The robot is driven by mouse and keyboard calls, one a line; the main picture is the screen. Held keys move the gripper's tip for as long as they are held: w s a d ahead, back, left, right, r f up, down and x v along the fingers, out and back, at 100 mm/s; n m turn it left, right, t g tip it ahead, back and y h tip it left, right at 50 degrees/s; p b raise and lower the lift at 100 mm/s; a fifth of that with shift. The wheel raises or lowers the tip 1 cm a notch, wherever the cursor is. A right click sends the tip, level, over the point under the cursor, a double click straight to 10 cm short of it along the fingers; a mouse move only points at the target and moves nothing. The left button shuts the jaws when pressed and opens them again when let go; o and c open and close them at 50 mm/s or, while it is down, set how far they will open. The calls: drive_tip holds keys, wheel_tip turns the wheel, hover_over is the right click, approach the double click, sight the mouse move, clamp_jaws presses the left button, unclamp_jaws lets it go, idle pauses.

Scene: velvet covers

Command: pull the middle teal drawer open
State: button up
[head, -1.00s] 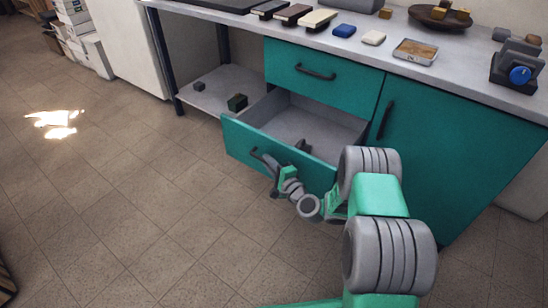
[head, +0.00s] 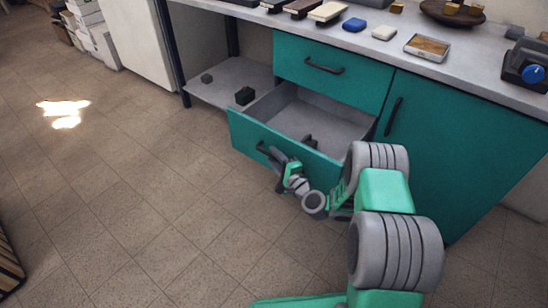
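The teal drawer (head: 238,130) below the top drawer stands well out of the cabinet, and its grey inside (head: 310,118) shows. Its dark bar handle (head: 262,148) is on the front face. My gripper (head: 279,160) is at the right part of this handle, close against the drawer front. The fingers are small and partly hidden, so I cannot tell whether they are closed around the bar. A small dark shape (head: 309,142) shows at the drawer front's top edge; I cannot tell whether it is inside the drawer. The top teal drawer (head: 345,72) is closed.
A teal cabinet door (head: 450,140) is closed at the right. The grey worktop (head: 395,58) holds blocks, a tray and a blue-knobbed device (head: 527,66). An open shelf (head: 215,88) with two small dark blocks is at left. The tiled floor (head: 130,180) before the drawer is clear.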

drive_tip(key=p+v, duration=0.1)
drive_tip(key=v, duration=0.6)
drive_tip(key=shift+s+d, duration=0.15)
drive_tip(key=shift+s, duration=0.15)
drive_tip(key=s+a+r+n+g+y+p, duration=0.1)
drive_tip(key=a+r+n+g+p, duration=0.2)
drive_tip(key=r+n+p, duration=0.45)
drive_tip(key=a+r+n+g+y+p, duration=0.2)
drive_tip(key=a+r+p, duration=0.2)
drive_tip(key=r, duration=0.6)
drive_tip(key=s+d+r+n+g+h+p, duration=0.1)
drive_tip(key=s+r+n+g+h+p, duration=0.35)
drive_tip(key=r+p, duration=0.55)
drive_tip(key=s+d+r+g+h+p, duration=0.1)
drive_tip(key=s+d+r+h+p, duration=0.2)
drive_tip(key=s+r, duration=0.6)
drive_tip(key=s+d+r+n+g+h+p, duration=0.1)
drive_tip(key=s+d+r+h+p, duration=0.2)
drive_tip(key=s+d+r+p, duration=0.5)
wheel_tip(320, 180, up, 5)
drive_tip(key=shift+s+d+f, duration=0.15)
drive_tip(key=shift+s+d, duration=0.55)
drive_tip(key=shift+s, duration=0.25)
